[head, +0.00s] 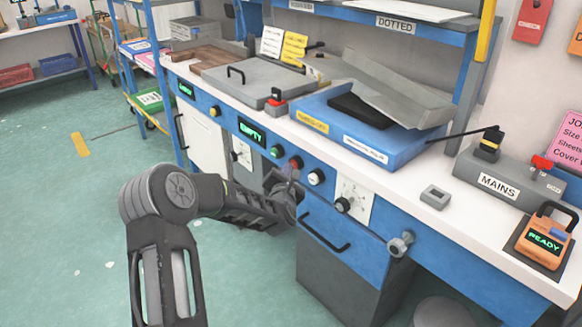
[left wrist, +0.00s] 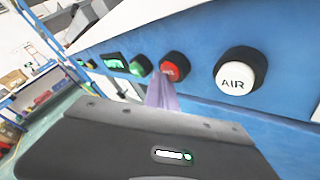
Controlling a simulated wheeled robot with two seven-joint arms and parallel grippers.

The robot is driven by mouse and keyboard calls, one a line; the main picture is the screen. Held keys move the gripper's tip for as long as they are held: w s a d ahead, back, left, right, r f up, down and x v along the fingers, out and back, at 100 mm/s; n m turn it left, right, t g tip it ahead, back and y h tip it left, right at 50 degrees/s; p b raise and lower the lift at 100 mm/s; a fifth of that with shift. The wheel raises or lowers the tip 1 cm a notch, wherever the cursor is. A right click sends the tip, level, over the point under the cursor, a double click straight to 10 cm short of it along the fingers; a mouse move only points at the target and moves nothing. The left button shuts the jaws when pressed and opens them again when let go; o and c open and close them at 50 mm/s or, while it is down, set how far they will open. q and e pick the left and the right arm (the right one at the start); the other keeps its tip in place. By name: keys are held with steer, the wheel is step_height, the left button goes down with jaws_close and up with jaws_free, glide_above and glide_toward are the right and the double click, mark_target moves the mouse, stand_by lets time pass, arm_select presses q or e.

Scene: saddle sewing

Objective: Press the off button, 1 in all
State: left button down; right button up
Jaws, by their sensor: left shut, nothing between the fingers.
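The red off button (head: 296,163) sits in a dark collar on the blue front panel of the bench. It also shows in the left wrist view (left wrist: 172,68), between a green button (left wrist: 140,65) and a white button marked AIR (left wrist: 234,75). My left gripper (head: 290,178) is shut and empty, just below the red button. In the left wrist view its fingertips (left wrist: 162,88) reach up close to the red button's lower left edge; I cannot tell whether they touch. My right gripper is not in view.
A green button (head: 276,151) and the white AIR button (head: 316,177) flank the red one. A dial panel (head: 352,203), a drawer handle (head: 325,234) and a round knob (head: 400,244) are nearby. A MAINS box (head: 508,180) stands on the bench top.

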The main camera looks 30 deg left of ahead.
arm_select(q)
steer(key=shift+s+a+b, duration=0.25)
steer(key=shift+s+b, duration=0.1)
steer(key=shift+s, duration=0.55)
steer(key=shift+s, duration=0.1)
steer(key=s, duration=0.2)
steer(key=s+a+b, duration=0.1)
steer(key=s, duration=0.1)
steer(key=shift+s+a, duration=0.2)
steer(key=shift+s, duration=0.1)
stand_by(0.8)
